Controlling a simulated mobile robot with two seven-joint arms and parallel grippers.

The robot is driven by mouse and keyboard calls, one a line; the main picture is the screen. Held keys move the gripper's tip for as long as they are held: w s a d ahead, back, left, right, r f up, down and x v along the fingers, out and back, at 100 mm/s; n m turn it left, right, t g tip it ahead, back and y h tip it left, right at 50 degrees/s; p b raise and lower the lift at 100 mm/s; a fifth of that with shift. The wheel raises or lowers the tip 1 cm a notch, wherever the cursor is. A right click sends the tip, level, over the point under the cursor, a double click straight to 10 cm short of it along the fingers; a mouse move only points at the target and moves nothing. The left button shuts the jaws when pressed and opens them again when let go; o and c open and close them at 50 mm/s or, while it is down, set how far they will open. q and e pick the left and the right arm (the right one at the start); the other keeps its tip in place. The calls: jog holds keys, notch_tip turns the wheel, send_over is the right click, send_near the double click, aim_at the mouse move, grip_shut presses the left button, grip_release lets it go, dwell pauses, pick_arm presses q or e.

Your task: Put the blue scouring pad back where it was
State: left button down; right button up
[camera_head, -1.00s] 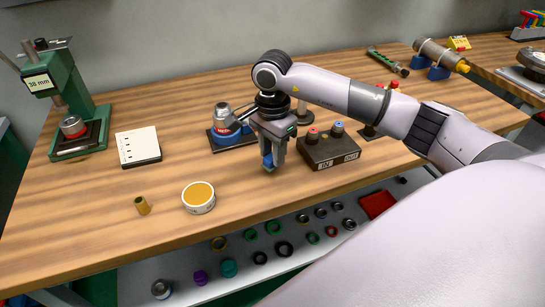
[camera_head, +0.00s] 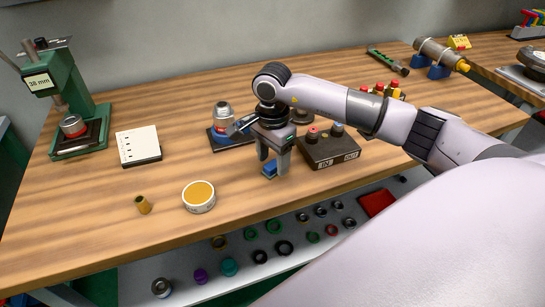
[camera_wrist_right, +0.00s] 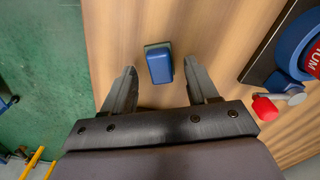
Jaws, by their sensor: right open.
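The blue scouring pad (camera_head: 269,169) lies on the wooden bench near its front edge. My left gripper is not in view.
A black IN/OUT box (camera_head: 330,151) stands just right of my right gripper, and a blue-based device (camera_head: 223,125) stands behind left. A round yellow-topped tin (camera_head: 199,197) and brass tube (camera_head: 143,205) are to the left. A shelf with several rings (camera_head: 220,285) lies below the front edge.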

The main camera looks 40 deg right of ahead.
aim_at(273, 164)
notch_tip(273, 164, up, 12)
jog(key=b, duration=0.1)
jog(key=shift+f, duration=0.1)
dwell(0.6)
